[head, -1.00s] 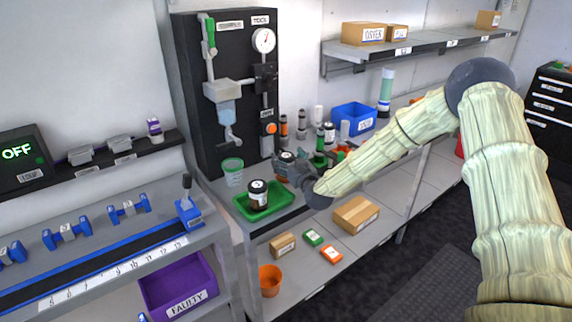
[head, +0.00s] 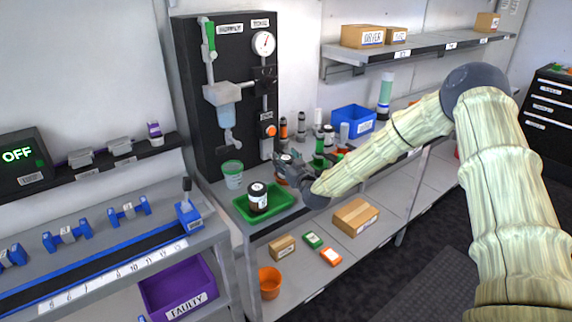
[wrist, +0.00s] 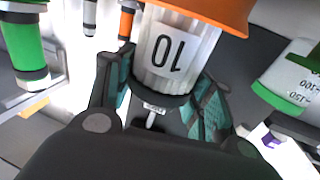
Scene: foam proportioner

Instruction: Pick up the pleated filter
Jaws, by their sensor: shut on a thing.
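The pleated filter (wrist: 182,45) has a white ribbed body, a label reading 10 and a wide orange end cap. In the wrist view it stands between the two teal-padded fingers of my gripper (wrist: 165,92), which is shut on it. The orange cap is on the far side, beyond the fingers. In the head view my gripper (head: 292,170) is over the bench, just right of the green tray.
A green tray (head: 283,205) holds a dark jar (head: 257,197). A green-rimmed measuring cup (head: 232,174) stands behind it, left of my gripper. Several bottles and cartridges stand to the right, near a blue bin (head: 353,121). A black panel (head: 190,95) rises behind.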

